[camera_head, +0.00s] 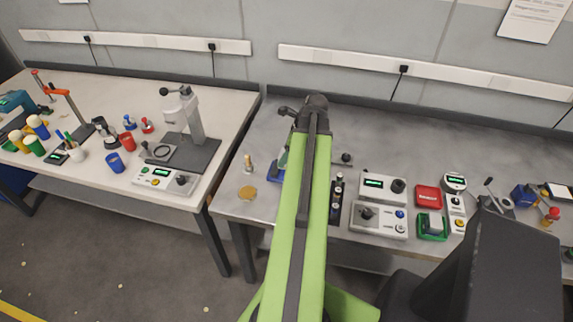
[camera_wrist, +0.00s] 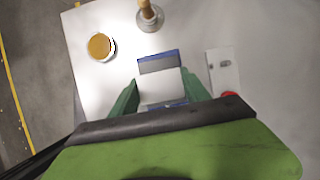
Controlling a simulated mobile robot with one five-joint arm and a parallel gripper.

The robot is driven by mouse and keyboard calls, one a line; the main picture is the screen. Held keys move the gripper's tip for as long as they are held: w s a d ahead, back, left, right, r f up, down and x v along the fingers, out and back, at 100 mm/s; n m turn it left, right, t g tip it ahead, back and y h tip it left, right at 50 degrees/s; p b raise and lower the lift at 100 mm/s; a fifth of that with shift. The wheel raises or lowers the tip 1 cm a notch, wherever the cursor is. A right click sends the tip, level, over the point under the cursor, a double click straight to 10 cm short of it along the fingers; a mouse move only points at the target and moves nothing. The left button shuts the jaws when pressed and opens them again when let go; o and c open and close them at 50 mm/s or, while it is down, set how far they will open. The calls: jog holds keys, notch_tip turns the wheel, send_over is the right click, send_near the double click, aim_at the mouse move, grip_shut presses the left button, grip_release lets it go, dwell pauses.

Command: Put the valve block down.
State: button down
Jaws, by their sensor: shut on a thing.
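The valve block (camera_wrist: 162,86) shows in the wrist view as a pale grey block with a darker far face and blue edges. My gripper (camera_wrist: 161,92) has its green fingers on either side of the block and is shut on it. The block is over the grey bench; I cannot tell whether its underside touches the surface. In the head view my green arm reaches over the right bench (camera_head: 265,135) and hides most of the gripper and the block.
A round tan-filled dish (camera_wrist: 101,46) and a wooden-handled piece with a round base (camera_wrist: 150,15) stand close by. A pale plate (camera_wrist: 222,70) lies to the right. A dark rack (camera_head: 336,198) and control boxes (camera_head: 381,187) stand right of my arm. The bench behind them is mostly clear.

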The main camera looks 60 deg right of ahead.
notch_tip(320, 180, down, 4)
jog(key=b, duration=0.4)
jog(key=shift+f, duration=0.2)
jog(key=shift+r, duration=0.25)
jog(key=shift+f, duration=0.2)
jog(key=c, duration=0.5)
grip_release()
jog(key=shift+s+r+p, duration=0.1)
jog(key=shift+r+p, duration=0.35)
jog(key=shift+r, duration=0.15)
jog(key=p+v, duration=1)
jog(key=v, duration=0.1)
jog(key=shift+s+r, duration=0.1)
